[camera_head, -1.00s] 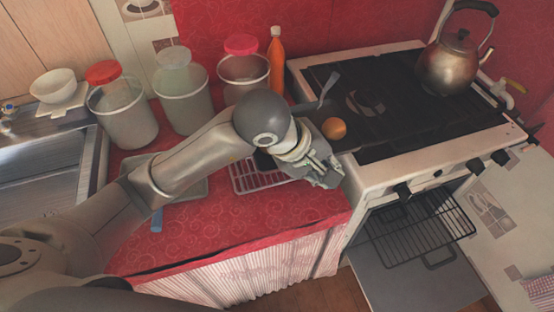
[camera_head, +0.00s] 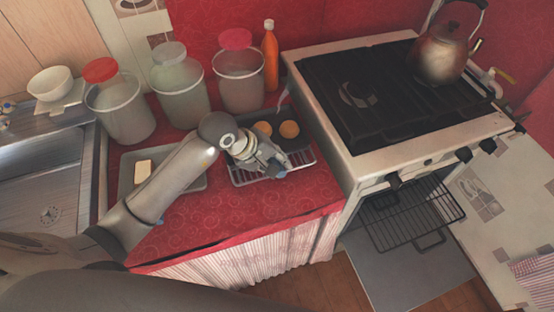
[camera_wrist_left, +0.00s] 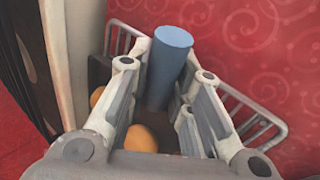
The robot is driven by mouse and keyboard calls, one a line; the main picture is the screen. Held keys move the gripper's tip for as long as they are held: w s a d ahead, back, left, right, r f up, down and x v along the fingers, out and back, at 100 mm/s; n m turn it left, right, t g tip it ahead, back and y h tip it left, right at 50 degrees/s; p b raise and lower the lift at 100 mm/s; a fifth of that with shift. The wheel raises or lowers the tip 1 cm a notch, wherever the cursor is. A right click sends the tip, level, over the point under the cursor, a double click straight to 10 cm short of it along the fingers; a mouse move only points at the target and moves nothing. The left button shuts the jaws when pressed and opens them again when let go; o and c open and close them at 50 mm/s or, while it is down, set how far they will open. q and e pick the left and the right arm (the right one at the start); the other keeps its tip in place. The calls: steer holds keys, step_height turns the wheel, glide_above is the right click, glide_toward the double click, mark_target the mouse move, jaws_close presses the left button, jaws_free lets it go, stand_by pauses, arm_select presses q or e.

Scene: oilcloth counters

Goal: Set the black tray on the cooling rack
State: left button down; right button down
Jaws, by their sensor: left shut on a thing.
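The black tray (camera_head: 286,113) carries orange-brown round buns (camera_head: 289,129) and lies over the back of the wire cooling rack (camera_head: 303,158), partly hidden by my left gripper. I cannot tell whether it touches the rack. My left gripper (camera_head: 277,170) is over the rack's front part, shut on a blue cylindrical handle. In the left wrist view the handle (camera_wrist_left: 168,65) stands between the fingers, with buns (camera_wrist_left: 140,139) below and rack wires (camera_wrist_left: 268,122) to both sides. The handle's join to the tray is hidden. My right gripper is not in view.
A stove (camera_head: 360,153) with a kettle (camera_head: 440,55) stands at the right, its oven door open. Lidded canisters (camera_head: 181,95) and an orange bottle (camera_head: 270,60) line the wall. A grey tray (camera_head: 192,184) with a pale block is left of the rack. The front counter is clear.

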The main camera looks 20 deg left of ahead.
arm_select(q)
steer(key=shift+f, duration=0.1)
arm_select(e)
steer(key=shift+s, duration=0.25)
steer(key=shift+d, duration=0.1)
arm_select(q)
steer(key=c, duration=1.6)
jaws_free()
steer(key=shift+f, duration=0.1)
steer(key=shift+o, duration=0.2)
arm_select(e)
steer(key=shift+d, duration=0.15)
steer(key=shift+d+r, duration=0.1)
arm_select(q)
steer(key=b+v, duration=0.1)
steer(key=v, duration=1.1)
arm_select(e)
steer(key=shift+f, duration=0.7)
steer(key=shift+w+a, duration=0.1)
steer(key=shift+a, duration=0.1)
